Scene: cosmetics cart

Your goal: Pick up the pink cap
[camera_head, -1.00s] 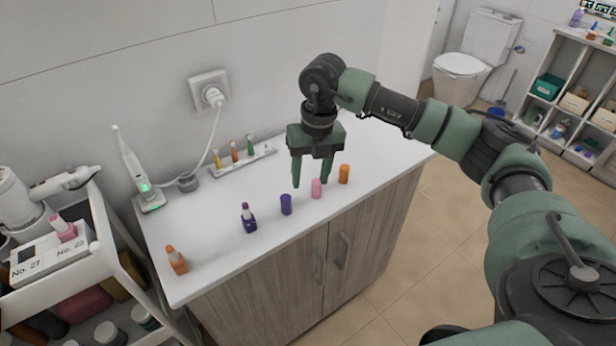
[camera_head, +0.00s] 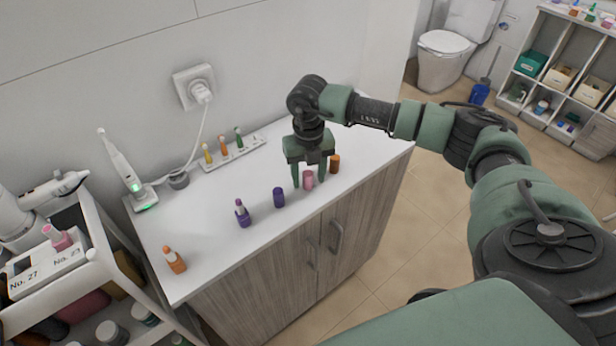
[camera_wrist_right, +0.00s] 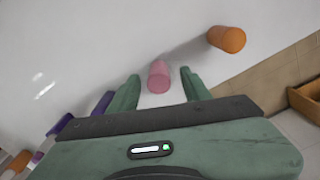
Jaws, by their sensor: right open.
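The pink cap (camera_head: 308,180) stands on the white countertop between the two fingers of my right gripper (camera_head: 309,182). In the right wrist view the pink cap (camera_wrist_right: 158,77) shows between the open green fingertips (camera_wrist_right: 160,80), with a gap on each side. My right gripper is open, points down and holds nothing. My left gripper is not in view.
An orange cap (camera_head: 335,163) stands close to the right of the gripper, and a purple cap (camera_head: 279,197) to its left. A purple bottle (camera_head: 242,213) and an orange bottle (camera_head: 174,260) stand farther left. A holder (camera_head: 235,153) with small bottles lies behind, near the wall.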

